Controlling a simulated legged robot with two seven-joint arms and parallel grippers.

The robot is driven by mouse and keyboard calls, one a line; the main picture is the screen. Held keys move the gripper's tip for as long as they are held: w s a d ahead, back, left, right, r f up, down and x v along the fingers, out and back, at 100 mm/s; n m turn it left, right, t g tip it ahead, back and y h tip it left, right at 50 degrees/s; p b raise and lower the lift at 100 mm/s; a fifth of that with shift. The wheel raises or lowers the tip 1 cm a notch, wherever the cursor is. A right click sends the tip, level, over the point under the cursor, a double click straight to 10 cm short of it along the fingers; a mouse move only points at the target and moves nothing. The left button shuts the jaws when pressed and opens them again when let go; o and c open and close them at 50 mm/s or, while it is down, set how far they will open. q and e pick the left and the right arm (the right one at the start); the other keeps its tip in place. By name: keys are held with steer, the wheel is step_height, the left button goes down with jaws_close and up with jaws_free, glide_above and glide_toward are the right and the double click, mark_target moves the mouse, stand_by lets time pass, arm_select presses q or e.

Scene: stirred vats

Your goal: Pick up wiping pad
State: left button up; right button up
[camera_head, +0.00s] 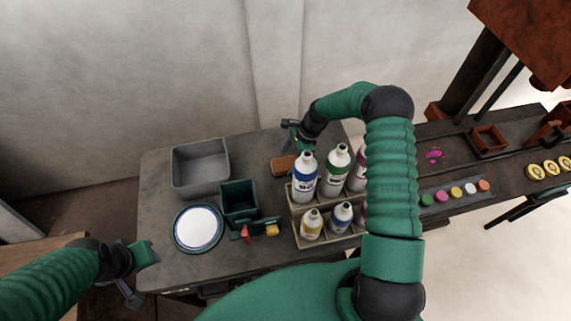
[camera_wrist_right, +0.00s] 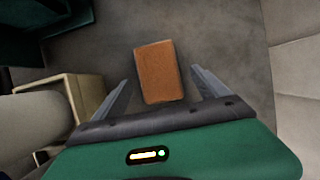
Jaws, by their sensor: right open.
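The wiping pad (camera_head: 283,165) is a small brown-orange block lying on the dark table, behind the bottle rack and right of the green box. In the right wrist view the pad (camera_wrist_right: 158,71) lies between and slightly beyond the two fingers. My right gripper (camera_wrist_right: 158,90) is open and empty, its fingers on either side of the pad's near end. In the head view my right gripper (camera_head: 290,133) is at the back of the table, just beyond the pad. My left gripper (camera_head: 140,275) is off the table's front left corner; its fingers are too unclear to judge.
A rack (camera_head: 297,208) of several bottles stands close in front of the pad. A green box (camera_head: 239,199), a grey bin (camera_head: 200,167) and a round white-topped plate (camera_head: 198,228) are to the left. A wall (camera_head: 190,70) rises behind the table.

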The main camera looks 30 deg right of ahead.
mark_target(286, 163)
steer(key=shift+x, duration=0.75)
steer(key=shift+a+f, duration=0.2)
steer(key=shift+a, duration=0.25)
steer(key=shift+c, duration=0.5)
steer(key=shift+d, duration=0.2)
steer(key=c, duration=1.4)
steer(key=shift+o, duration=0.2)
step_height(286, 163, up, 10)
